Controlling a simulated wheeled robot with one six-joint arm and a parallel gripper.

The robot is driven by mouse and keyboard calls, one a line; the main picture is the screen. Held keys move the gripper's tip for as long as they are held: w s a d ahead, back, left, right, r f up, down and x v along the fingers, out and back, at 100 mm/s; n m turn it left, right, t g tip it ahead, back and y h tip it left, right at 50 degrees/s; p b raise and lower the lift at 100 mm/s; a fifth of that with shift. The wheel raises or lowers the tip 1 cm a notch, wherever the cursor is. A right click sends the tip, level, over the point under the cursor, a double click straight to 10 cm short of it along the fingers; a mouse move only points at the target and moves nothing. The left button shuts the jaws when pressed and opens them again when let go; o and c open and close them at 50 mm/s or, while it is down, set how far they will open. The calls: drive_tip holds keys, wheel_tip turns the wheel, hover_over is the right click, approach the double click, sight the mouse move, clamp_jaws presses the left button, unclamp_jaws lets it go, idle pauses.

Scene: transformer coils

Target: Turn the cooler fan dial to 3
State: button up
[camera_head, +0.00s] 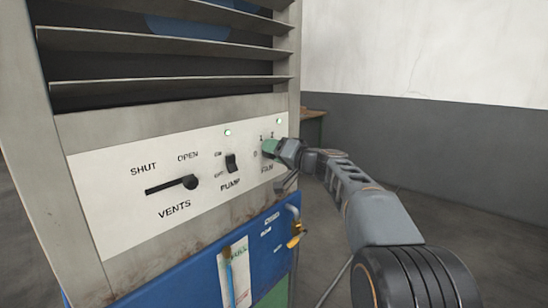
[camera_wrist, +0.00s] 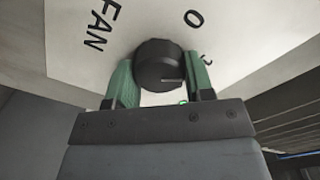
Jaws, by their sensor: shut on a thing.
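The fan dial (camera_wrist: 163,65) is a round dark knob with a pale pointer line, on the cooler's white panel (camera_head: 110,195). In the wrist view the "FAN" label is to its left and "0" to its upper right. My gripper (camera_wrist: 164,84) is shut on the dial, with one green finger on each side. In the head view my gripper (camera_head: 270,148) is at the panel's right end and hides the dial and part of its scale. The marks "0", "1" and "2" show there; I cannot read a "3". I cannot tell the dial's setting.
On the panel, left of the dial, are a black pump switch (camera_head: 231,163) and the vents slider (camera_head: 190,182), its knob at the right end of its slot. Two green lamps are lit. A blue front with a yellow-brown tap (camera_head: 295,236) is below. Open floor lies to the right.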

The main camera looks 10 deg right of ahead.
drive_tip(key=m, duration=0.6)
drive_tip(key=shift+f, duration=0.1)
drive_tip(key=m+p, duration=0.1)
drive_tip(key=m, duration=0.5)
drive_tip(key=shift+m+p, duration=0.35)
drive_tip(key=shift+m, duration=0.05)
drive_tip(key=m+p, duration=0.3)
drive_tip(key=m, duration=0.3)
drive_tip(key=m+p, duration=0.2)
drive_tip(key=m, duration=0.1)
drive_tip(key=shift+m+p, duration=0.3)
drive_tip(key=shift+p, duration=0.1)
drive_tip(key=shift+f+m+p, duration=0.2)
drive_tip(key=shift+m+p, duration=0.65)
drive_tip(key=shift+m, duration=0.35)
drive_tip(key=shift+a+m, duration=0.1)
drive_tip(key=shift+m, duration=0.2)
drive_tip(key=o, duration=0.9)
drive_tip(key=shift+s, duration=0.1)
